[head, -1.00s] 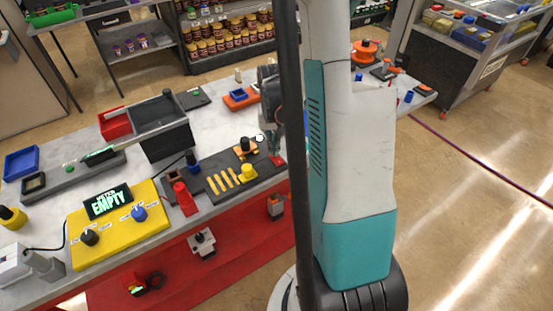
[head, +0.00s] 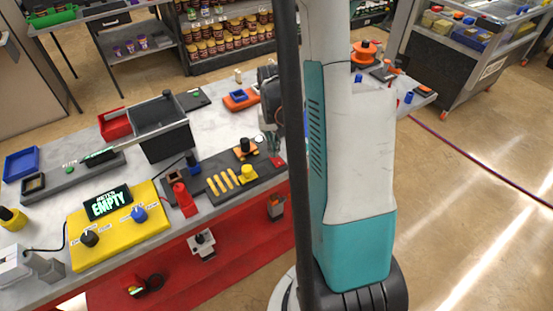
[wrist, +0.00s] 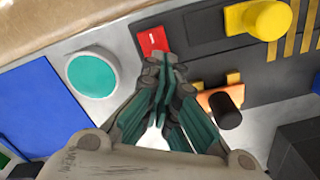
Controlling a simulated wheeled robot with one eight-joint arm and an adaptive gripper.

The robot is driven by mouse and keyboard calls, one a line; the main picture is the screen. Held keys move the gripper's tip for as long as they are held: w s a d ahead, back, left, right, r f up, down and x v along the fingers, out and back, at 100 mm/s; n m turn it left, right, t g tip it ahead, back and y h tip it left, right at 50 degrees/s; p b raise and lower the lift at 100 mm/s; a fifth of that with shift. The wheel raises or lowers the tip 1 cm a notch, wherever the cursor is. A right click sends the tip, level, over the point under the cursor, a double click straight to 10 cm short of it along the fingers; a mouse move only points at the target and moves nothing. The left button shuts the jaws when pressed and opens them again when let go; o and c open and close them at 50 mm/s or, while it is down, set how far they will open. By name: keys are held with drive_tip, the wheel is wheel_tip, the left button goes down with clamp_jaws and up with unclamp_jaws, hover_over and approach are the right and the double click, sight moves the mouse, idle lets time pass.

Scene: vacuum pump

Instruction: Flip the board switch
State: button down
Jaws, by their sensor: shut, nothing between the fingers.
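The dark board (head: 215,188) lies on the table and carries yellow bars, a yellow knob and a small red switch (head: 277,162) at its right end. In the wrist view, the red switch (wrist: 152,40) has a pale mark on it and sits just beyond my fingertips. My gripper (wrist: 160,65) is shut and empty, its teal fingers together at the switch's near edge. I cannot tell whether they touch it. In the head view, my gripper (head: 272,145) is partly hidden behind my column, close above the board's right end.
An orange part with a black knob (wrist: 226,110) stands close to the right of my fingers. A teal disc in a white ring (wrist: 92,73) and a blue object (wrist: 35,105) are to the left. A yellow control box (head: 120,225) with an "EMPTY" display stands at the table's left.

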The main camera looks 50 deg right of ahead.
drive_tip(key=shift+f+b, duration=0.95)
drive_tip(key=shift+f, duration=0.1)
idle(0.7)
drive_tip(key=shift+r+p, duration=2.3)
drive_tip(key=shift+r, duration=1.25)
